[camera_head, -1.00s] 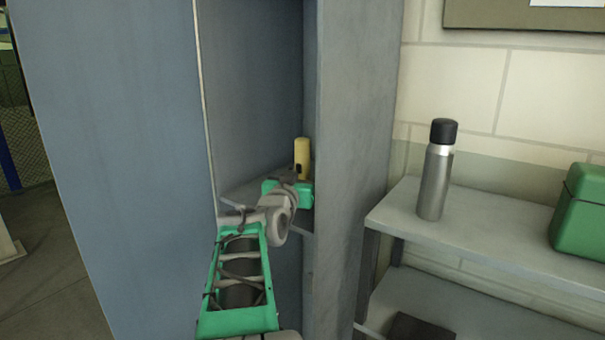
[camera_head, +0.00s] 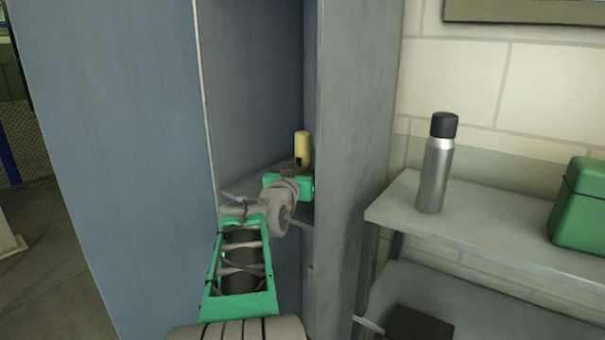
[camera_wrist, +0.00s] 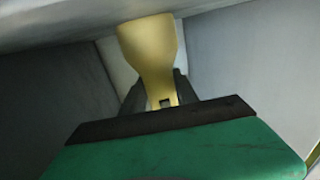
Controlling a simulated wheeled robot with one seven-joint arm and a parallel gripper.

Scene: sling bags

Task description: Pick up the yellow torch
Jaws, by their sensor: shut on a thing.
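The yellow torch (camera_head: 302,147) stands upright inside the blue-grey locker, above my green gripper body. In the wrist view the torch (camera_wrist: 149,50) has a wide head that narrows to a thinner body between my dark fingers. My gripper (camera_wrist: 158,92) is shut on the torch's narrow part. In the head view my gripper (camera_head: 300,170) is at the locker's inner shelf, and its fingers are mostly hidden by the wrist. I cannot tell whether the torch's base touches the shelf.
The locker shelf (camera_head: 240,187) lies around my wrist, with the locker's side wall (camera_head: 352,150) close on the right. Outside, a steel bottle with a black cap (camera_head: 435,175) and a green box (camera_head: 582,205) stand on a grey shelf unit (camera_head: 480,235).

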